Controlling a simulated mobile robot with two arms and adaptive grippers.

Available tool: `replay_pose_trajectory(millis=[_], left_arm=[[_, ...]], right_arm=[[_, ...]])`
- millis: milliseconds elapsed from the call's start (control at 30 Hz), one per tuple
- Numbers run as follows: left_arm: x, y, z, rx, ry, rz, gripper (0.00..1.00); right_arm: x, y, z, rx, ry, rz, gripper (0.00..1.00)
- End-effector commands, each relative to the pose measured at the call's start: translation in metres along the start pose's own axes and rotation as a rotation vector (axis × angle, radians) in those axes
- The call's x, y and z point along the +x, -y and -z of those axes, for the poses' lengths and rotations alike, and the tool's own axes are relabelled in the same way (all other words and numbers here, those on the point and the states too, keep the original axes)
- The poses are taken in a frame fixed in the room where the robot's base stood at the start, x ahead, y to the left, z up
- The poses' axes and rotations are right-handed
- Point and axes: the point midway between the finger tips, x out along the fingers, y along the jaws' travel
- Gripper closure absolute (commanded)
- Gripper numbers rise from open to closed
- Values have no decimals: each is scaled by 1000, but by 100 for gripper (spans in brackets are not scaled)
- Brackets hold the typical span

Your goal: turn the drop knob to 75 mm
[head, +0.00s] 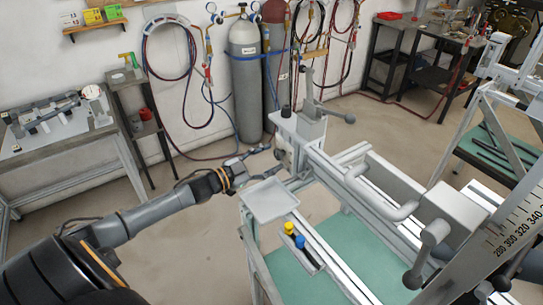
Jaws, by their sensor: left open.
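The frame jig (330,178) is a light grey metal rig on a stand, reaching from the centre to the right edge. A scale (515,232) at the right reads about 280 to 340. My right gripper is out of view.
A grey tray (270,201) and a holder with yellow (289,228) and blue (300,241) capped items sit close to my left forearm. Lever handles (432,240) stick out at right. Gas cylinders (245,85) stand behind. Floor left of the jig is clear.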

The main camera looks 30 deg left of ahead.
Motion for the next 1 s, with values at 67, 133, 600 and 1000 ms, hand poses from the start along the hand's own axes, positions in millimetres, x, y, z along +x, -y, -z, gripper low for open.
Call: replay_pose_trajectory(millis=[67, 133, 600, 1000], left_arm=[[6, 1, 1, 0, -1, 1, 44], [9, 0, 1, 0, -1, 0, 44], [11, 0, 0, 0, 0, 0, 73], [11, -1, 0, 24, 0, -1, 96]], right_arm=[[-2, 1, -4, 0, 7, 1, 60], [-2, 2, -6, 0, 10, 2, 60], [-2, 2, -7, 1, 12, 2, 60], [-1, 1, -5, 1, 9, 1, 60]])
